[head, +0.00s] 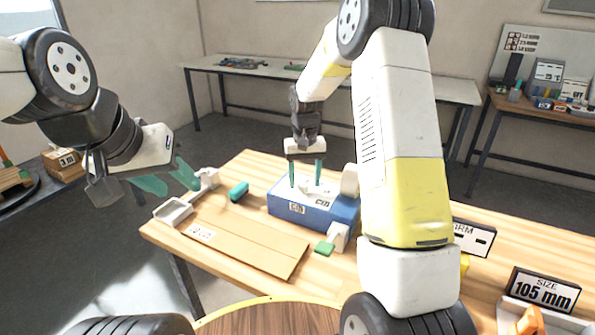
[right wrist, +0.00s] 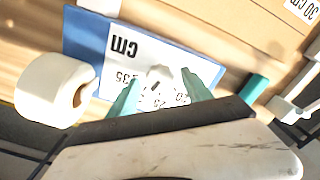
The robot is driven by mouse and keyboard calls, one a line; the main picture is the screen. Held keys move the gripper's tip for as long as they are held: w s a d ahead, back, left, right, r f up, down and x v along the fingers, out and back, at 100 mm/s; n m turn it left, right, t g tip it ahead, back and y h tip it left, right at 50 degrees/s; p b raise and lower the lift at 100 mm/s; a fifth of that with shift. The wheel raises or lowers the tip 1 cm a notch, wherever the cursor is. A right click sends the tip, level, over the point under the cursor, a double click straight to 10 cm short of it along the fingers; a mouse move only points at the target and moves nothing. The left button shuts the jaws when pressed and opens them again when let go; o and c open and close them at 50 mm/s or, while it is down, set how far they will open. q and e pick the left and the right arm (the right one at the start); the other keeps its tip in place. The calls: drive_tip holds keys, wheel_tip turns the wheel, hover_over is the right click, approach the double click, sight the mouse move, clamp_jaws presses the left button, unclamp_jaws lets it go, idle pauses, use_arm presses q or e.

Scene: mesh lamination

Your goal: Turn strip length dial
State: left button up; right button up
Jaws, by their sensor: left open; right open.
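The strip length dial is a small white knob (right wrist: 160,76) on a white plate marked "cm", with numbers such as 35 and 25 around it. The plate is on top of a blue box (head: 285,208) on the wooden table. My right gripper (head: 306,184) points down over the box, its teal fingers apart, one on each side of the knob. The right wrist view shows the fingers (right wrist: 160,94) straddling the knob; I cannot tell whether they touch it. My left gripper (head: 167,181) is open and empty, in the air past the table's left end.
A white roll (head: 349,182) sits at the box's right end. A flat cardboard piece (head: 245,242) lies in front, with a teal cylinder (head: 238,192) behind it and a white tray (head: 172,212) at the left edge. A "SIZE 105 mm" sign (head: 543,291) stands at right.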

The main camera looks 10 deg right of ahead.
sight(305, 183)
wheel_tip(305, 183, up, 8)
drive_tip(key=shift+f, duration=0.15)
idle(0.3)
drive_tip(key=s+d+r+t+y, duration=0.1)
drive_tip(key=s+d+r+t, duration=0.15)
drive_tip(key=s+r, duration=1.05)
drive_tip(key=s+t+y, duration=0.1)
drive_tip(key=s+t, duration=0.2)
drive_tip(key=s, duration=1.2)
drive_tip(key=shift+s+a+n+t, duration=0.3)
drive_tip(key=shift+s+t, duration=0.05)
drive_tip(key=shift+s, duration=0.05)
